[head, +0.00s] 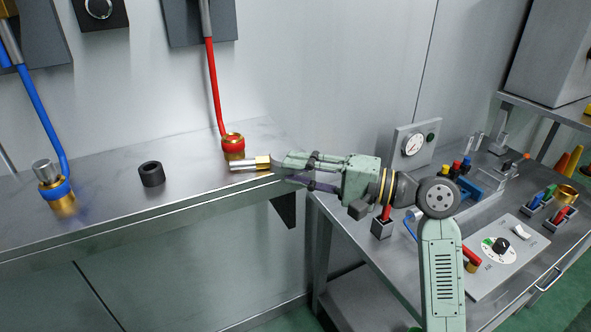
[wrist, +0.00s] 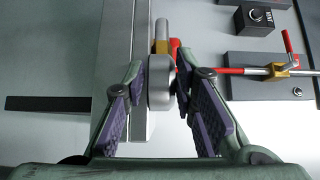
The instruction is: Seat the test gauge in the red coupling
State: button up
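The red coupling (head: 233,143) is a brass fitting with a red collar on the steel shelf, at the lower end of a red hose. My gripper (head: 278,163) is just right of it, its fingers closed on the test gauge. The gauge's silver stem and brass fitting (head: 250,163) point left, lying about level in front of the coupling's base in the head view. In the wrist view the grey round gauge body (wrist: 160,83) is between the fingertips, and part of the red coupling (wrist: 174,46) shows behind it. The gauge face is hidden. The stem is outside the coupling.
A black ring (head: 151,174) and a blue-collared coupling (head: 56,190) with a silver plug stand on the shelf (head: 110,205) to the left. A cart at right carries a dial panel (head: 412,145) and many small parts. The shelf between ring and red coupling is clear.

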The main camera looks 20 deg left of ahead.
jog(key=shift+f, duration=0.25)
grip_shut()
notch_tip(320, 180, up, 3)
jog(key=shift+f+p, duration=0.1)
jog(key=shift+p, duration=0.95)
jog(key=w+d+r+p, duration=0.1)
jog(key=d+r, duration=0.1)
jog(key=d, duration=0.5)
jog(key=d+r+p, duration=0.2)
jog(key=d+r, duration=0.1)
jog(key=d, duration=0.4)
jog(key=shift+w, duration=0.35)
